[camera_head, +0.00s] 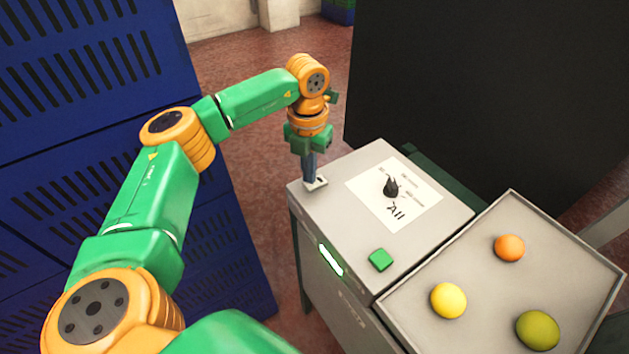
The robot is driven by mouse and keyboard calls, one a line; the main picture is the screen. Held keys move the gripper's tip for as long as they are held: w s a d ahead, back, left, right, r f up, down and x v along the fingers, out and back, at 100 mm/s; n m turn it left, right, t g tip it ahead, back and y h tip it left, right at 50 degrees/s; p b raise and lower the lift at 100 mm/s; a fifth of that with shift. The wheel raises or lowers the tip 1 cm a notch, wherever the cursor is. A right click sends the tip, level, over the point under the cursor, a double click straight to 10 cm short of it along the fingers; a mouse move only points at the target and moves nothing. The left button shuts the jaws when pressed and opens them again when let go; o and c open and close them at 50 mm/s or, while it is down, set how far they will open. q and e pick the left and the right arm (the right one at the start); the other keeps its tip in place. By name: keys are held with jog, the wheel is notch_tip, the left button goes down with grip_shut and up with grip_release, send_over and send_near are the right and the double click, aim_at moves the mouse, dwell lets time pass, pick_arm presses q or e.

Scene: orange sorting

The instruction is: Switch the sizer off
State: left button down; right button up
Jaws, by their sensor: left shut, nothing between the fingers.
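The sizer is a grey box (345,225) with a flat top. A white label (365,184) on its top carries a black knob (391,188) and the word "All". A green square button (381,260) sits near the front edge, and a lit pale green strip (331,260) shows on the front face. My left gripper (312,181) is shut and points down at a small whitish switch-like part (321,184) at the top's left corner. Its tips partly hide that part; I cannot tell whether they touch it. My right gripper is out of view.
A grey tray (478,315) adjoins the sizer at the right, with an orange fruit (509,248), a yellow one (448,300) and a green one (538,330). Blue crates (95,110) stack at the left. A large black panel (480,90) stands behind. Reddish floor (250,160) lies between.

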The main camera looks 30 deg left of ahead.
pick_arm(q)
jog(key=shift+f+b, duration=0.4)
jog(key=shift+f, duration=0.15)
notch_tip(320, 180, up, 7)
jog(key=p, duration=0.6)
jog(key=shift+r+p, duration=0.15)
jog(key=shift+p, duration=0.15)
jog(key=shift+f, duration=0.2)
